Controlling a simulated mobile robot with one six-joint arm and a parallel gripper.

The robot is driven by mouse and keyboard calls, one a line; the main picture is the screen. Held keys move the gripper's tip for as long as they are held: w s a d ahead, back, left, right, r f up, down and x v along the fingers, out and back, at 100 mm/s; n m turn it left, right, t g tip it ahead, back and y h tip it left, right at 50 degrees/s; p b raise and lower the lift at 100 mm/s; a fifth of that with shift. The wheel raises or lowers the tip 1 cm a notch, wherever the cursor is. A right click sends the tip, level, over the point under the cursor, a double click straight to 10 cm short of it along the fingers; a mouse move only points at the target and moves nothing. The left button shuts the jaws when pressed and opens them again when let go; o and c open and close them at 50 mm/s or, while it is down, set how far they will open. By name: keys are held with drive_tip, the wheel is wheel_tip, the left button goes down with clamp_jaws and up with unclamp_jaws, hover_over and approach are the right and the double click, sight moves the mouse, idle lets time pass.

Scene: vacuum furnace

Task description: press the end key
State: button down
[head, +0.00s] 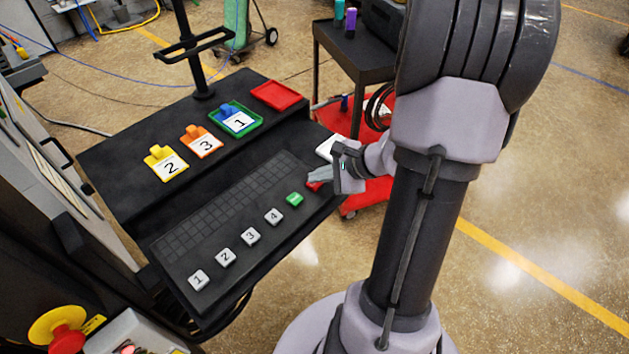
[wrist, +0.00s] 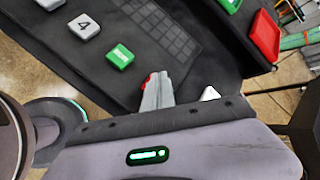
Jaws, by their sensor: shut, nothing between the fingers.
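A row of keys sits on the front of the black console: white keys 1 to 4, a green key (head: 294,199) and, at its right end, a red key (head: 313,186). The labels on the green and red keys are too small to read, so I cannot tell by label which is the end key. My gripper (head: 318,175) is shut and empty, its fingertips at the red key. In the wrist view the fingers (wrist: 156,92) cover most of the red key (wrist: 146,81); I cannot tell whether they touch it. The green key (wrist: 120,56) shows to their left.
A grey keypad (head: 225,205) lies behind the keys. Yellow, orange and green trays with numbered cards and an empty red tray (head: 276,95) stand on the upper shelf. A black pole rises behind. A red emergency button (head: 66,338) is at lower left.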

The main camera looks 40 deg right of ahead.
sight(318, 184)
drive_tip(key=shift+r+p, duration=0.5)
drive_tip(key=shift+r, duration=0.4)
drive_tip(key=shift+r+p, duration=1.85)
drive_tip(key=shift+r, duration=0.7)
drive_tip(key=shift+f, duration=0.1)
drive_tip(key=s+a+r+n+g+b, duration=0.1)
drive_tip(key=a+r+n+b, duration=0.1)
drive_tip(key=a+n, duration=0.45)
drive_tip(key=s+a+r+n+g+y+b, duration=0.1)
drive_tip(key=s+a+r+n, duration=0.15)
drive_tip(key=a, duration=0.75)
drive_tip(key=s+a+r+n+g+b, duration=0.1)
drive_tip(key=a+r+n+g+b, duration=0.1)
drive_tip(key=a+n, duration=0.45)
drive_tip(key=s+a+r+n+t+h+b, duration=0.1)
drive_tip(key=s+a+r+n, duration=0.1)
drive_tip(key=s+a+n, duration=0.2)
drive_tip(key=s, duration=0.3)
drive_tip(key=shift+a+h+b, duration=0.3)
drive_tip(key=shift+a, duration=0.05)
